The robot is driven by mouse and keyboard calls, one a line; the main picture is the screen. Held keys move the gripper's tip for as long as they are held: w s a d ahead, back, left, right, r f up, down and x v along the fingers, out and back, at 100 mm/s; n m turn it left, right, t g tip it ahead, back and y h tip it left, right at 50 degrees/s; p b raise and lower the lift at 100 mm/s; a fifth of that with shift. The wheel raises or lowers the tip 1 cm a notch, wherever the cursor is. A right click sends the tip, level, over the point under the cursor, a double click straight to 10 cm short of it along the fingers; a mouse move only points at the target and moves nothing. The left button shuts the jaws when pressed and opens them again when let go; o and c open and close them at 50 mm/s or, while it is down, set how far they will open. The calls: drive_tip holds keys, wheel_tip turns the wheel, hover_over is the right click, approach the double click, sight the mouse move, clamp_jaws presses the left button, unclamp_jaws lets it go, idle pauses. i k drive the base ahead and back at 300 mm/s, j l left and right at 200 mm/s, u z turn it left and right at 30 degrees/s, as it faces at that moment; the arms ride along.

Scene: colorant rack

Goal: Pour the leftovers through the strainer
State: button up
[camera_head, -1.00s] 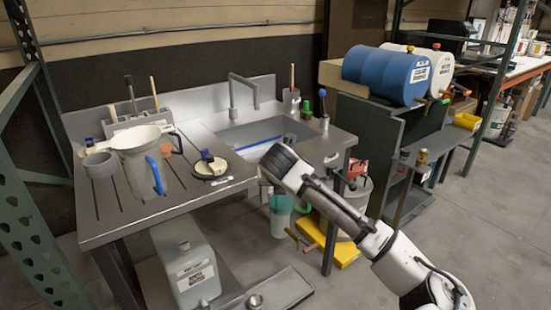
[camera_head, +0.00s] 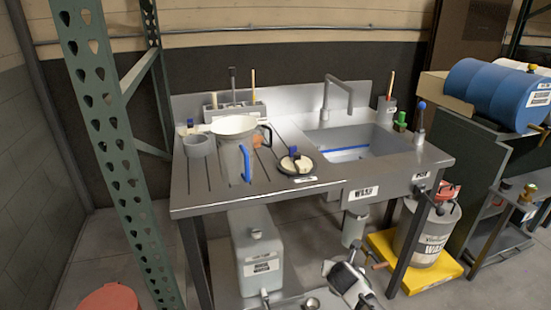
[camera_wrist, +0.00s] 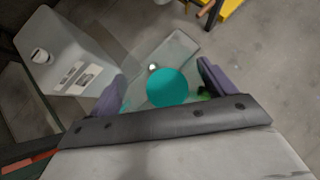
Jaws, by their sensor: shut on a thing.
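A wide white bowl-shaped piece (camera_head: 234,124), which looks like the strainer, sits on top of a clear pitcher (camera_head: 231,160) with a blue handle, on the left of the steel bench. Its mesh cannot be made out. In the wrist view my gripper (camera_wrist: 162,88) has its purple fingers on either side of a see-through cup (camera_wrist: 133,92) and is shut on it. A round teal surface (camera_wrist: 168,88), seemingly the leftovers, shows inside the cup. In the head view only part of my arm shows at the bottom; the cup is not visible there.
The bench (camera_head: 262,187) also holds a grey cup (camera_head: 198,146), a round lid (camera_head: 296,164) and a sink (camera_head: 350,142). A grey jug (camera_head: 258,250) stands below. A bucket (camera_head: 425,235) on a yellow tray is at right. A green rack post (camera_head: 105,120) stands left.

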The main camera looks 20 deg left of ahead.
sight(239, 126)
drive_tip(key=z, duration=1.35)
drive_tip(key=j+z, duration=0.35)
drive_tip(key=j, duration=0.6)
drive_tip(key=k+j, duration=0.15)
drive_tip(key=j, duration=0.4)
